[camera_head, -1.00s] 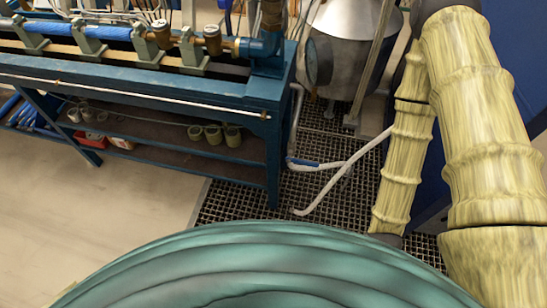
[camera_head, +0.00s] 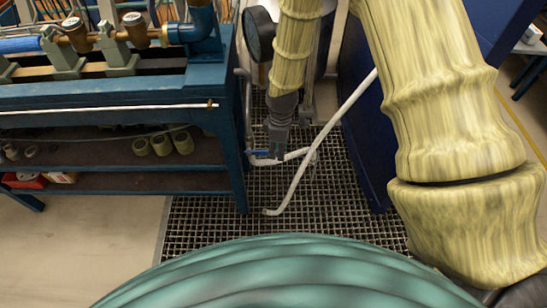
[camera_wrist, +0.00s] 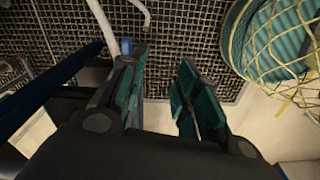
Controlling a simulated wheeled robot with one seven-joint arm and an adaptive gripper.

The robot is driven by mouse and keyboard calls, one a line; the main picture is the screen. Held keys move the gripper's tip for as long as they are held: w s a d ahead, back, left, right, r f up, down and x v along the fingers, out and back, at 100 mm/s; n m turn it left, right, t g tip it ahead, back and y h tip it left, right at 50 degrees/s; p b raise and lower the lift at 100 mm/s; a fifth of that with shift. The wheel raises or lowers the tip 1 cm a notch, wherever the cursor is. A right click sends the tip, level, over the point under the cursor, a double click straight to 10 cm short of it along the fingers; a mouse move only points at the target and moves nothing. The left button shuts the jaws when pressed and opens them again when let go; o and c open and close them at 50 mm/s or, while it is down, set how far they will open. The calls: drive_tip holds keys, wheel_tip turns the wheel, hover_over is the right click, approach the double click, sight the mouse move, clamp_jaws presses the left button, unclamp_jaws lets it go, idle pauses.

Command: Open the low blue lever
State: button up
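The low blue lever (camera_head: 262,153) is a small blue piece on a thin white pipe (camera_head: 288,185), low over the floor grating beside the bench leg. In the wrist view the blue lever (camera_wrist: 127,46) shows as a small patch against the outer side of the left fingertip; the finger hides part of it. My gripper (camera_head: 278,152) points down beside the lever in the head view. In the wrist view my gripper (camera_wrist: 162,55) is open, with nothing visible between its fingers. Whether a finger touches the lever I cannot tell.
A blue bench (camera_head: 228,120) with pipework on top and a lower shelf stands at the left. A dark blue panel (camera_head: 365,150) stands at the right. A metal tank with a round gauge (camera_head: 259,34) is behind my arm. The grating (camera_head: 200,225) is open floor.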

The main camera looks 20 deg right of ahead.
sight(264, 152)
drive_tip(key=w+r+n+b, duration=0.2)
drive_tip(key=w+r+n, duration=0.1)
drive_tip(key=w, duration=0.2)
drive_tip(key=shift+w+f+p, duration=0.1)
drive_tip(key=shift+f+p, duration=0.45)
drive_tip(key=shift+f, duration=4.55)
clamp_jaws()
